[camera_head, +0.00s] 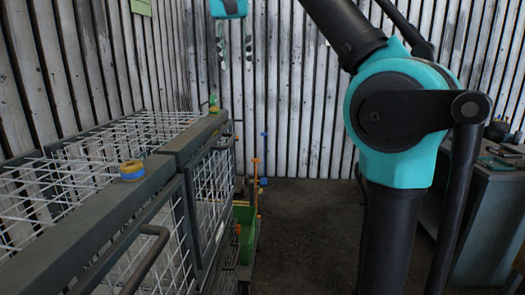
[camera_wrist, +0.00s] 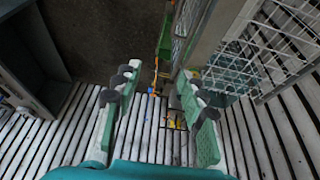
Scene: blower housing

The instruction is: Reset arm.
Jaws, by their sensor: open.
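My gripper (camera_head: 235,60) hangs at the top of the head view, left of centre, in front of the slatted wall. Its two pale fingers point down and stand apart with nothing between them. In the wrist view my gripper (camera_wrist: 158,80) also shows open and empty, its green-padded fingers spread. My arm's teal joint and black links fill the right of the head view. The top of my gripper's body is cut off by the frame edge.
A wire-mesh cage with a grey rail (camera_head: 95,215) runs along the left. A yellow-and-blue roll (camera_head: 132,170) sits on the rail. A green bin (camera_head: 243,225) stands beyond the cage. A grey cabinet (camera_head: 488,220) stands at right. The floor (camera_head: 305,225) between is clear.

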